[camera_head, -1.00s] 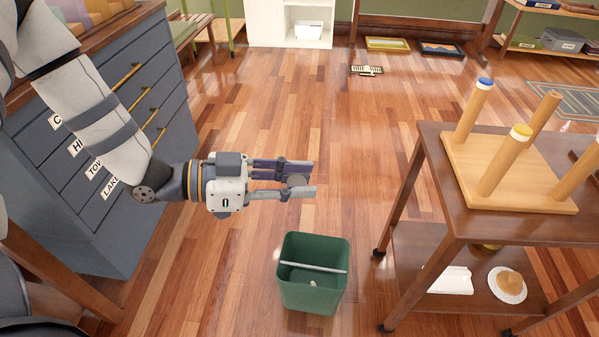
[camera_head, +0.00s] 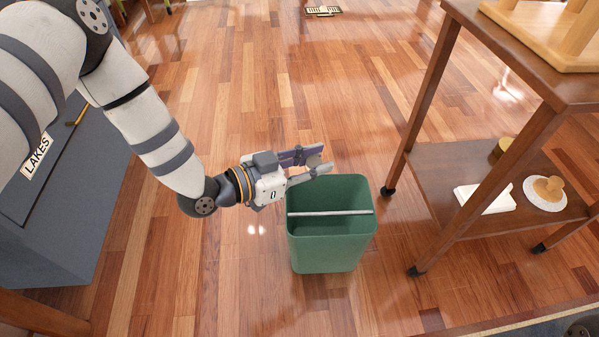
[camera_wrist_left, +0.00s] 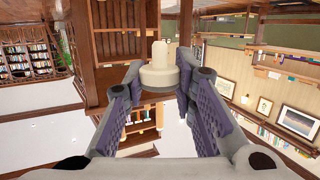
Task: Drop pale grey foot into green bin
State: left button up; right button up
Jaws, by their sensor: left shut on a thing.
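My left gripper (camera_head: 318,160) is shut on the pale grey foot (camera_head: 314,160), a small piece pinched between the fingertips. In the left wrist view the foot (camera_wrist_left: 160,68) shows as a wide round base with a narrower stub on top, between the two purple-padded fingers. The green bin (camera_head: 328,252) stands upright on the floor, open at the top with a pale bar across it. The gripper's fingers overlap the bin's back left rim in the head view; the height between them is hard to tell. My right gripper is not in view.
A grey drawer cabinet (camera_head: 70,215) is at the left. Floor around the bin is clear.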

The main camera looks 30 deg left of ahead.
pick_arm(q)
jog(key=w+f+n+y+b, duration=0.1)
jog(key=w+f+b, duration=0.2)
jog(key=f+b, duration=0.2)
jog(key=w+f+n+t+y+b, duration=0.1)
jog(key=w+f+b, duration=0.3)
jog(key=f, duration=0.8)
jog(key=shift+d+y+b, duration=0.15)
jog(key=shift+y+b, duration=0.15)
jog(key=shift+b, duration=0.95)
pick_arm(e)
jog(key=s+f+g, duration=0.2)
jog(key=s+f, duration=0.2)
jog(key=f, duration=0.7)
pick_arm(q)
jog(key=o, duration=0.8)
jog(key=v, duration=1.2)
